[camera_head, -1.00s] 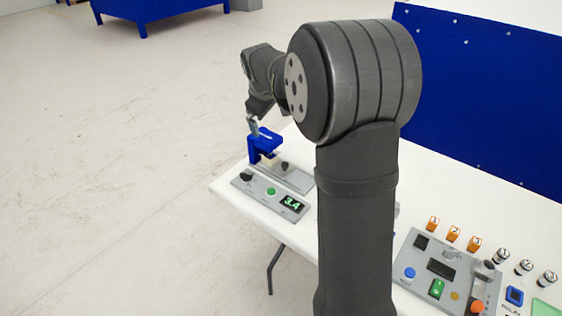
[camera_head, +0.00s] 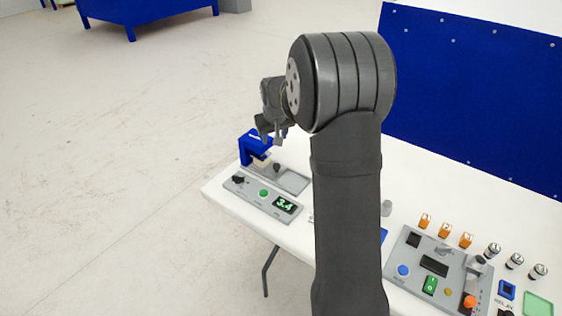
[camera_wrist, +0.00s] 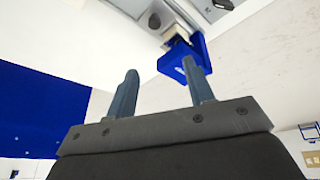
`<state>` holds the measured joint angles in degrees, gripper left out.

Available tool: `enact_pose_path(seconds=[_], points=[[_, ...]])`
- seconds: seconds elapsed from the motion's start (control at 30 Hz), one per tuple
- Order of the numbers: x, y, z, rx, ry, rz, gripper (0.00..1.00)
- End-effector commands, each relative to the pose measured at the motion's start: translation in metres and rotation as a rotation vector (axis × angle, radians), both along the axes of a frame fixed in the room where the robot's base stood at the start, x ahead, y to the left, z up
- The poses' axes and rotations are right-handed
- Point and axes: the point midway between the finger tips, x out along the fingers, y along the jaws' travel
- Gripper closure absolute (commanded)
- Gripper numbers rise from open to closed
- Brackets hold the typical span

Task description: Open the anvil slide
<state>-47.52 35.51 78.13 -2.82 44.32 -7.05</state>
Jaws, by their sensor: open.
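The compression station stands at the near left end of the white table. It has a blue C-shaped frame (camera_head: 245,150), a grey base plate (camera_head: 292,181) and a small black knob (camera_head: 277,168) on that plate, likely the slide's handle. A cream block (camera_head: 262,161) sits in the frame's mouth. My gripper (camera_head: 271,141) is open and empty, above and behind the frame's right side, apart from it. In the wrist view, its two spread fingers (camera_wrist: 161,87) point toward the blue frame (camera_wrist: 197,47), the cream block (camera_wrist: 177,36) and the black knob (camera_wrist: 154,20).
A grey control panel (camera_head: 262,204) with a black dial, green button and display reading 3.4 lies in front of the station. A second panel (camera_head: 415,281), orange blocks and several cylinders stand at right. A blue board (camera_head: 470,100) stands behind the table. My arm hides the table's middle.

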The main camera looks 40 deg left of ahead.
Motion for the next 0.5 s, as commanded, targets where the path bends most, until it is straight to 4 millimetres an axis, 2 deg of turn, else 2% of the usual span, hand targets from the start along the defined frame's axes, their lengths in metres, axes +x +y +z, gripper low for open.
enact_pose_path(seconds=[0.03, 0.17, 0.33, 0.5], points=[[0.006, -0.005, -0.011, 0.021, 0.024, -0.064, 0.52], [0.014, -0.008, -0.025, 0.066, 0.056, -0.166, 0.52], [0.018, -0.005, -0.039, 0.071, 0.062, -0.181, 0.52], [0.026, 0.003, -0.067, 0.069, 0.062, -0.179, 0.52]])
